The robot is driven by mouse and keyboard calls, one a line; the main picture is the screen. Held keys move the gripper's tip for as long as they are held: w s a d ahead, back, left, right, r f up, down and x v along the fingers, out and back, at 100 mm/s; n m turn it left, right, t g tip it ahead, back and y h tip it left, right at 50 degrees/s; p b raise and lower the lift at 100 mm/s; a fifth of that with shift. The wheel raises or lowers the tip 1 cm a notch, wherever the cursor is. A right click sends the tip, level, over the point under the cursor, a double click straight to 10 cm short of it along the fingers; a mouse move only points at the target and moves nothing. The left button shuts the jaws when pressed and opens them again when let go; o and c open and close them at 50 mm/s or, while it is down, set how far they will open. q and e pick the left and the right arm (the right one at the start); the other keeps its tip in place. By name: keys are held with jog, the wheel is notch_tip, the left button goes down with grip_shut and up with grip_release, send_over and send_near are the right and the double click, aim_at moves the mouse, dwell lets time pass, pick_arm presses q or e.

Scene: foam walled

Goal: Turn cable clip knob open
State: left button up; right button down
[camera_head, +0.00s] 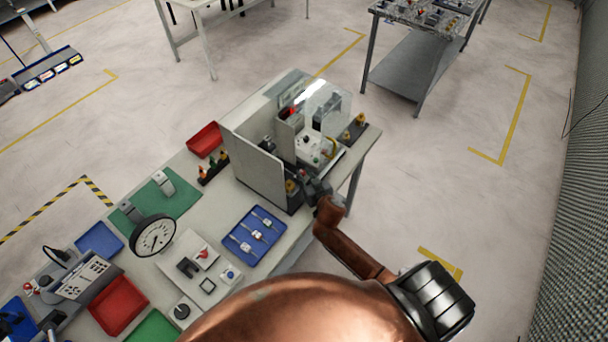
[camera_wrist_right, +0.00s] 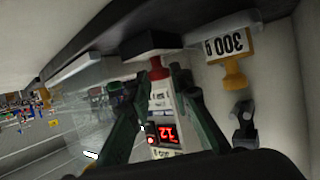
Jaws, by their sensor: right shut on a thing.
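My right gripper (camera_head: 314,186) is at the near right corner of the grey walled enclosure (camera_head: 252,158) on the workbench. In the right wrist view its two dark green fingers (camera_wrist_right: 157,82) are closed around a small part, seemingly the cable clip knob. The fingers mostly hide that part, so I cannot tell its angle. A black block (camera_wrist_right: 151,42) is just beyond the fingertips. A white device with a red lit display (camera_wrist_right: 166,134) shows between the fingers. My left gripper is not in view.
A clear panel (camera_head: 328,100) covers part of the enclosure.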

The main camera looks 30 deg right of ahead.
jog(key=n+y+p, duration=0.2)
jog(key=y+p, duration=0.1)
jog(key=shift+d+r+n, duration=0.2)
jog(key=shift+d+n, duration=0.1)
jog(key=shift+d, duration=0.05)
jog(key=shift+d+f+n+y+p, duration=0.1)
jog(key=shift+n+y+p, duration=0.5)
jog(key=shift+n+y, duration=0.15)
jog(key=shift+f+n+g+y, duration=0.1)
jog(key=shift+n+g+y, duration=0.2)
jog(key=shift+n+y, duration=0.55)
jog(key=shift+y, duration=0.3)
jog(key=c, duration=1.7)
grip_release()
jog(key=shift+c, duration=0.2)
